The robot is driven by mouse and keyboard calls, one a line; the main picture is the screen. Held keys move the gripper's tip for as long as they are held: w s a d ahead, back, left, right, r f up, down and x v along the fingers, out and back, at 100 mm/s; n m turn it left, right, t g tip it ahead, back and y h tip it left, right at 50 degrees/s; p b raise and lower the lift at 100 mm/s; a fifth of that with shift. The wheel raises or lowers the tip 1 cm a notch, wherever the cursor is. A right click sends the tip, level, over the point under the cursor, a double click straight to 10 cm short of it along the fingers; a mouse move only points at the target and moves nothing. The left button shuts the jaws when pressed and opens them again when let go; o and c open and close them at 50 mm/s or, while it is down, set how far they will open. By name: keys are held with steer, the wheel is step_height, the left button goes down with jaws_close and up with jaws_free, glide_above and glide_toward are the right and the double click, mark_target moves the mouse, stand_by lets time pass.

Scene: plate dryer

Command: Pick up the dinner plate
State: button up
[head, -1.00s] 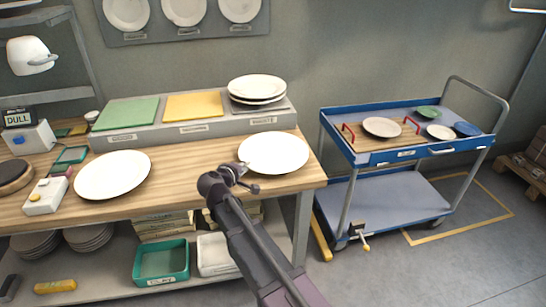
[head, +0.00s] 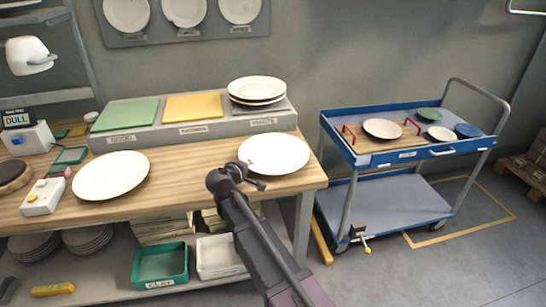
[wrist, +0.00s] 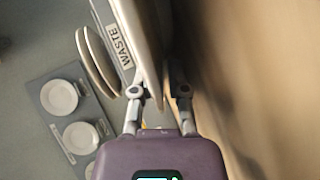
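Two large white plates lie on the wooden bench. The right plate (head: 274,152) lies near the bench's right end, and the left plate (head: 111,174) lies further left. My gripper (head: 252,175) is at the near edge of the right plate. In the wrist view a white plate (wrist: 146,45) shows nearly edge-on, its rim reaching into the gap between my fingers (wrist: 160,93). The fingers are apart, with a gap beside the rim. I cannot tell whether either finger touches it.
A raised grey block (head: 193,130) behind carries a green board, a yellow board and a stack of small plates (head: 257,90). A switch box (head: 43,196) sits at the left. A blue trolley (head: 405,153) with dishes stands right of the bench. The wood around the right plate is mostly clear.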

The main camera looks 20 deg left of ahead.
jaws_close()
steer(key=shift+r, duration=0.2)
step_height(320, 180, up, 3)
steer(key=p, duration=0.3)
steer(key=shift+r+p, duration=0.2)
steer(key=shift+p, duration=0.15)
steer(key=s+d+r+p, duration=0.1)
steer(key=s+d, duration=0.9)
steer(key=s, duration=0.2)
steer(key=shift+s, duration=0.2)
steer(key=shift+s+d+r, duration=0.1)
steer(key=shift+s+d, duration=0.05)
